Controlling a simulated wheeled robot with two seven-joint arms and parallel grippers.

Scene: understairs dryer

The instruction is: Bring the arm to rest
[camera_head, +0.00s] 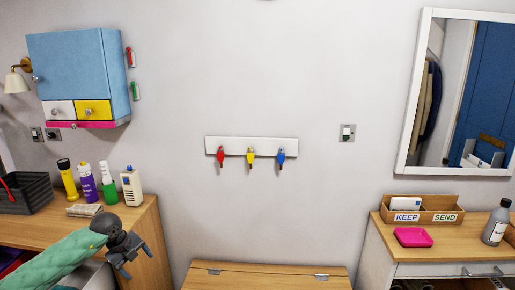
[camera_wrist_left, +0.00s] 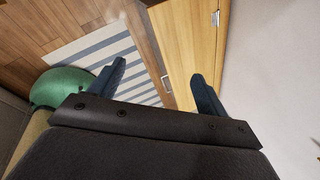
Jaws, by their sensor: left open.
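My left arm (camera_head: 60,258), in a green sleeve, comes in from the lower left of the head view. My left gripper (camera_head: 138,268) is in front of the right end of the wooden counter, pointing down and to the right. In the left wrist view its two dark fingers (camera_wrist_left: 160,85) are spread apart with nothing between them. Beyond them lie the wooden floor and a striped rug. My right gripper is not in view.
A wooden counter (camera_head: 150,222) holds a dark basket (camera_head: 28,192), bottles and a white box (camera_head: 131,186). A wooden bench (camera_head: 265,277) stands below the hooks. A right-hand cabinet (camera_head: 450,236) holds a letter tray (camera_head: 447,203) and pink dish (camera_head: 413,237). A striped rug (camera_wrist_left: 92,47) lies on the floor.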

